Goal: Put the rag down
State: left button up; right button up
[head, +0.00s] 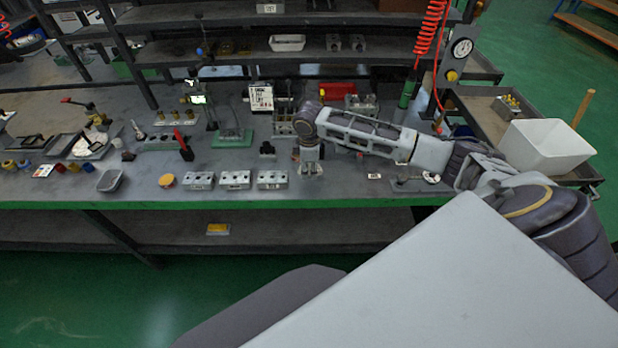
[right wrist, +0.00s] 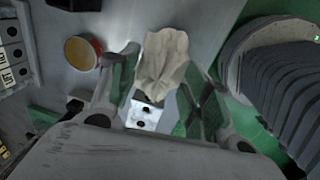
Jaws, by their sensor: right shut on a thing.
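The rag (right wrist: 163,66) is a crumpled beige cloth in the right wrist view. My right gripper (right wrist: 158,72) is shut on it, with a finger on either side. A pale block with dark holes (right wrist: 143,115) shows just below the rag; I cannot tell whether they touch. In the head view my right gripper (head: 310,170) points down over the bench near its front edge, at the right end of a row of grey valve blocks (head: 272,179). The rag cannot be made out there. My left gripper is not in view.
A yellow disc (head: 167,181) and a small grey tray (head: 110,180) lie on the bench (head: 345,192) left of the blocks. A white bin (head: 545,145) stands at the right. Fixtures and a shelf rack (head: 300,55) stand behind. Bare bench shows right of my gripper.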

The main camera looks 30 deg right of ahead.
aim_at(309, 172)
jog(key=shift+f, duration=0.65)
notch_tip(309, 172, down, 2)
jog(key=shift+f, duration=0.1)
jog(key=shift+f+p, duration=0.7)
jog(key=shift+f, duration=0.5)
jog(key=shift+f, duration=0.1)
jog(key=o, duration=0.9)
